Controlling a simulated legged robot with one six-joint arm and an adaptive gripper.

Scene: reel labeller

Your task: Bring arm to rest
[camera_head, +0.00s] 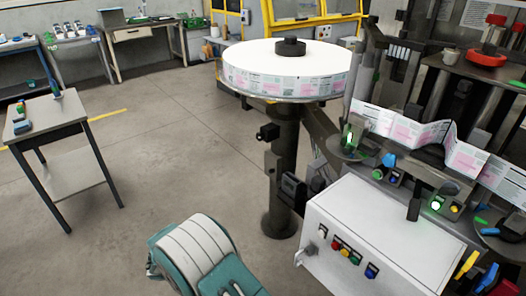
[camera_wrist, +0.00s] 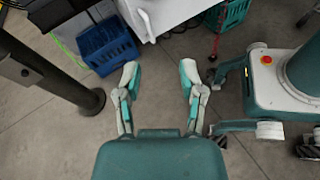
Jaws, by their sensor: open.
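My gripper (camera_wrist: 159,82) shows in the wrist view with its two fingers spread apart and nothing between them. It hangs over bare grey floor, pointing toward the base of the white machine cabinet (camera_wrist: 152,14). In the head view a teal and white part of my arm (camera_head: 200,255) shows at the bottom, left of the white control cabinet (camera_head: 385,235); the gripper's fingers cannot be made out there. My own teal body shows at the right of the wrist view.
The reel labeller's large white reel (camera_head: 285,72) stands on a dark post (camera_head: 282,170). A blue crate (camera_wrist: 106,45) and a green crate (camera_wrist: 228,14) lie near the cabinet. A small table (camera_head: 45,118) stands at left. The floor (camera_head: 150,165) between is clear.

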